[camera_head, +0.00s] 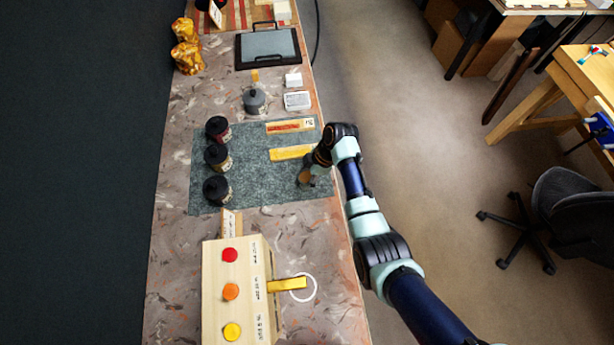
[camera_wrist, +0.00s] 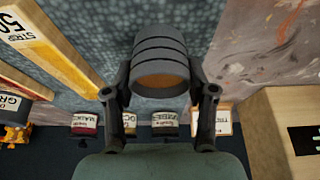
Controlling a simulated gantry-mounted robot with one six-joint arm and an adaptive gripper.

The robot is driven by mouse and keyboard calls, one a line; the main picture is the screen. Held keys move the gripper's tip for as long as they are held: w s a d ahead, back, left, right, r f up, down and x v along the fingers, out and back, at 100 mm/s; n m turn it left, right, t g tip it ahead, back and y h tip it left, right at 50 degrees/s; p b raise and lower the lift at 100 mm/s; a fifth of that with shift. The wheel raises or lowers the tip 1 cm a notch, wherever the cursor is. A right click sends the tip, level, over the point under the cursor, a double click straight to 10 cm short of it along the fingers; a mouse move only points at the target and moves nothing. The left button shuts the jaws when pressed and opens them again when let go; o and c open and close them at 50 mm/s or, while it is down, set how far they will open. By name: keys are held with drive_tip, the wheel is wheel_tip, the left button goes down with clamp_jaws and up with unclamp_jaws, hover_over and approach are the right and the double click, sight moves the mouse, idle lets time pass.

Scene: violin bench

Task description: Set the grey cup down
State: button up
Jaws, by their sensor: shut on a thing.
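The grey cup (camera_wrist: 160,48) shows in the wrist view as a ribbed dark-grey cylinder with a brown-orange open end. It is between the two fingers of my gripper (camera_wrist: 161,78), which is shut on it. In the head view my gripper (camera_head: 315,170) is low over the right edge of the grey-green speckled mat (camera_head: 245,178), and the cup is mostly hidden by it. I cannot tell whether the cup touches the mat.
Three dark-lidded jars (camera_head: 217,156) line the mat's left side. Two labelled strips (camera_head: 292,152) lie just left of my gripper. A wooden box with coloured buttons (camera_head: 233,285) stands nearer. A grey lidded pot (camera_head: 254,100) stands beyond the mat. The mat's middle is clear.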

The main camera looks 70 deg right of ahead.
drive_tip(key=shift+d+r, duration=0.1)
drive_tip(key=o, duration=1.3)
drive_tip(key=shift+f, duration=0.2)
drive_tip(key=shift+c, duration=0.2)
drive_tip(key=shift+r, duration=0.35)
drive_tip(key=p+v, duration=0.3)
drive_tip(key=v, duration=0.8)
drive_tip(key=shift+s+r, duration=0.2)
drive_tip(key=shift+r, duration=0.1)
